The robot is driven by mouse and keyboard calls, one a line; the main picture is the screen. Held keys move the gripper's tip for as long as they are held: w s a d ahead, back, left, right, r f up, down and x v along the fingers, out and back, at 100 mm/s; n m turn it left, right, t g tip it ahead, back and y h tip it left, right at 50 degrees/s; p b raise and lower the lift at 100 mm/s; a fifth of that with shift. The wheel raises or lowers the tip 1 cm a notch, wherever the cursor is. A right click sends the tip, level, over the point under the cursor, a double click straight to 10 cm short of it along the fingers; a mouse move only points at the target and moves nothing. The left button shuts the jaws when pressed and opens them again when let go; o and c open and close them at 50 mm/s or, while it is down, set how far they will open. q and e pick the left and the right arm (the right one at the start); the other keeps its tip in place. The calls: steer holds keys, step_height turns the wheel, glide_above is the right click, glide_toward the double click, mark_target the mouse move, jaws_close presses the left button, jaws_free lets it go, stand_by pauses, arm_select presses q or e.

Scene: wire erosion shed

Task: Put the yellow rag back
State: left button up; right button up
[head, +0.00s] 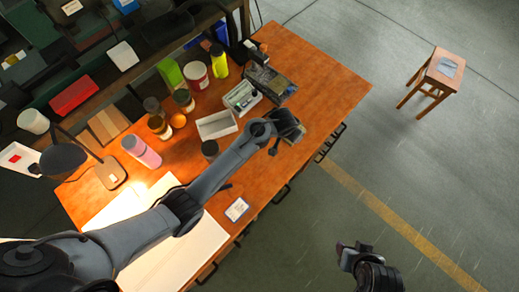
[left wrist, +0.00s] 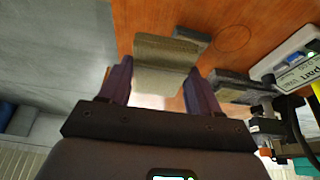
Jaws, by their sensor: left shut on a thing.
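My left gripper (head: 290,127) is over the right front edge of the wooden bench. In the left wrist view its two fingers (left wrist: 160,90) close from both sides on a folded, dull khaki-yellow cloth, which I take for the yellow rag (left wrist: 165,50). The rag lies low against the orange bench top; I cannot tell whether it touches it. In the head view the rag is mostly hidden, with a grey-green bit (head: 296,139) showing beside the gripper. My right gripper (head: 342,248) is over the floor at the lower right, away from the bench; its fingers are too small to read.
The bench (head: 325,80) holds a labelled tray (head: 242,97), a white open box (head: 217,125), a dark metal block (head: 270,84), several jars, a pink bottle (head: 141,151) and a lamp (head: 63,161). A stool (head: 443,73) with a grey-blue cloth stands at right. Floor between is clear.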

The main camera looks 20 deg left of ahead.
arm_select(q)
steer(key=shift+w+a+f, duration=0.15)
steer(key=shift+a+f, duration=0.1)
steer(key=shift+f, duration=0.05)
steer(key=s+a+f, duration=0.1)
steer(key=a+f, duration=0.1)
steer(key=a, duration=0.1)
steer(key=s+a+f, duration=0.2)
steer(key=a, duration=0.1)
steer(key=s+a+f+p, duration=0.1)
steer(key=a+f, duration=0.1)
steer(key=a, duration=0.2)
steer(key=shift+s+a+f, duration=0.1)
steer(key=shift+s+f, duration=0.2)
steer(key=shift+s, duration=0.05)
steer(key=shift+f+b, duration=0.5)
steer(key=shift+f, duration=1.5)
arm_select(e)
steer(key=shift+f, duration=0.1)
arm_select(q)
steer(key=shift+f, duration=0.15)
steer(key=o, duration=1)
arm_select(e)
steer(key=shift+d, duration=0.1)
